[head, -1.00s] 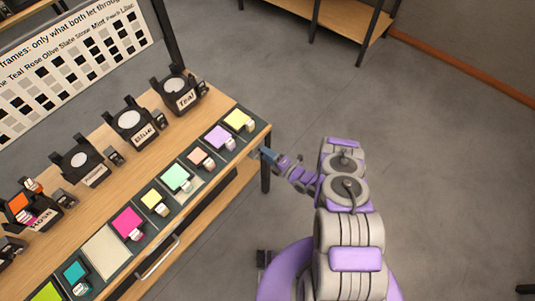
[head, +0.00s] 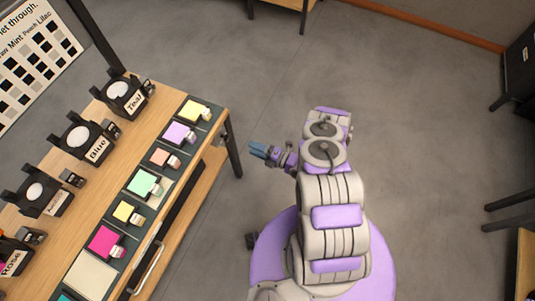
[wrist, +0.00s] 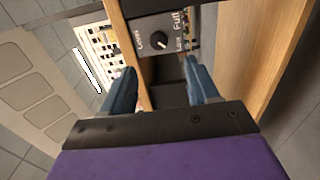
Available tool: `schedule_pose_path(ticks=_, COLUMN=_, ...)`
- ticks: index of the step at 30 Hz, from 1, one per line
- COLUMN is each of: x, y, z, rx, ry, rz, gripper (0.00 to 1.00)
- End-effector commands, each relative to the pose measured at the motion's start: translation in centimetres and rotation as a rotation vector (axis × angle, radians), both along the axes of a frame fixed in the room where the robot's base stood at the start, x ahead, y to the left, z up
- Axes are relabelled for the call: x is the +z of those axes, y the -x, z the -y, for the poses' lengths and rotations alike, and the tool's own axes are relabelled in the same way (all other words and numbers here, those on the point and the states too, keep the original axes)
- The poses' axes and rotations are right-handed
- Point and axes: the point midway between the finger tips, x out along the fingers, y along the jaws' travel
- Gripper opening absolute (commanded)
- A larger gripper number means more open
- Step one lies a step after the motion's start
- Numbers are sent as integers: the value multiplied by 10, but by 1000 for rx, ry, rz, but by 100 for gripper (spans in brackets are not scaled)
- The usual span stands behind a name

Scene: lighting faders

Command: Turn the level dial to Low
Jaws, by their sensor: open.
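The level dial (wrist: 159,40) is a round black knob on a small dark panel (wrist: 170,22) in the wrist view. The panel carries the words Level, Low and Full, sideways in this view; which mark the knob points to is not clear. My gripper (wrist: 161,80) has its two blue fingers apart, with nothing between them, and the dial shows beyond the tips, roughly between them. In the head view my gripper (head: 258,150) is in the air just right of the workbench's end. The dial cannot be made out in the head view.
The wooden workbench (head: 85,180) at left holds several black lamps with name labels and a row of coloured swatches. A chart board (head: 35,55) stands behind it. Grey floor (head: 420,120) is clear to the right. Dark furniture stands at the far right edge.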

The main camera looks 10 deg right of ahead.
Motion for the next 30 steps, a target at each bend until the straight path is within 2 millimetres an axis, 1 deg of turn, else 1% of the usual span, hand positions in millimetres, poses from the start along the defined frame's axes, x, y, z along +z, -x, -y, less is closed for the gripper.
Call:
schedule_pose_path(ticks=1, x=-1, y=6, z=9, rx=-4, ry=0, rz=-1, gripper=60)
schedule_pose_path(ticks=3, x=-1, y=14, z=19, rx=-4, ry=0, rz=0, gripper=60)
schedule_pose_path(ticks=6, x=-1, y=23, z=31, rx=-3, ry=0, rz=0, gripper=60)
schedule_pose_path(ticks=10, x=-1, y=31, z=40, rx=-1, ry=0, rz=0, gripper=60)
schedule_pose_path(ticks=15, x=0, y=35, z=43, rx=2, ry=-1, rz=-1, gripper=60)
schedule_pose_path(ticks=30, x=-1, y=34, z=44, rx=2, ry=1, rz=-1, gripper=60)
